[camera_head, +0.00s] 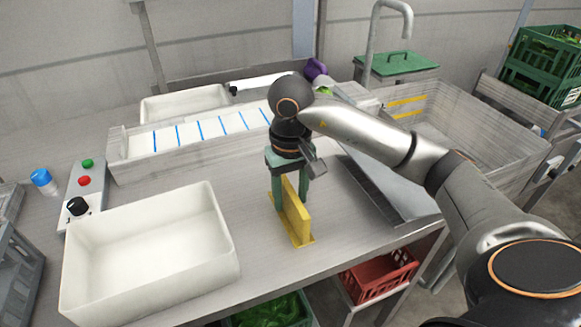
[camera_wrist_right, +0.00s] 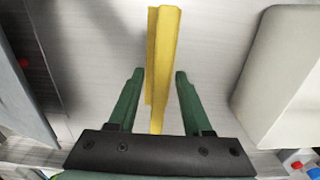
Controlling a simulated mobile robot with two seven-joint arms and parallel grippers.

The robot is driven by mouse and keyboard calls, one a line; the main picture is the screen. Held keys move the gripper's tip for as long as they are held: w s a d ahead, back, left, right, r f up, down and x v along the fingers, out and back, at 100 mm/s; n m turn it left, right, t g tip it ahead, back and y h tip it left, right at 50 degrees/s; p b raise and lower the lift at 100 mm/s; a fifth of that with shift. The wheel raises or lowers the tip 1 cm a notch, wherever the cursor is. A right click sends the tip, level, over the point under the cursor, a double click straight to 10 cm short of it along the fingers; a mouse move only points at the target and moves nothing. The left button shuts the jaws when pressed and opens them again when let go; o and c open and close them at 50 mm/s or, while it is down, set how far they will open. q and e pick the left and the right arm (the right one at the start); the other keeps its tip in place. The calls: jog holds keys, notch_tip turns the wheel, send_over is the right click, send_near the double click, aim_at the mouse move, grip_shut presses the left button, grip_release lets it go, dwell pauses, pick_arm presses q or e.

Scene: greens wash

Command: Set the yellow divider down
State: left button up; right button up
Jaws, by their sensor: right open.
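The yellow divider (camera_head: 297,214) stands upright on its flat base on the grey metal worktop (camera_head: 262,262), right of the white bin in the head view. My right gripper (camera_head: 290,192) is above and around its far part, with green fingers pointing down. In the right wrist view the divider (camera_wrist_right: 163,60) runs between the two fingers (camera_wrist_right: 157,76), with a gap on each side, so the gripper is open. My left gripper is not in view.
A white bin (camera_head: 150,262) stands at the front left. Behind are a conveyor with blue bars (camera_head: 200,131) and a white tray (camera_head: 185,103). A control box (camera_head: 83,190) with buttons is at the left. A sink (camera_head: 440,115) lies right. A red crate (camera_head: 378,277) is below the worktop.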

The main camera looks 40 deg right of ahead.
notch_tip(320, 180, up, 9)
jog(key=shift+p, duration=1.05)
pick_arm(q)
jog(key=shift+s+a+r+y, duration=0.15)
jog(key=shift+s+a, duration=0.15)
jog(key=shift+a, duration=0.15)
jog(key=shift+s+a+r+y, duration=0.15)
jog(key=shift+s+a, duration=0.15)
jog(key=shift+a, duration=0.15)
pick_arm(e)
jog(key=shift+r, duration=0.45)
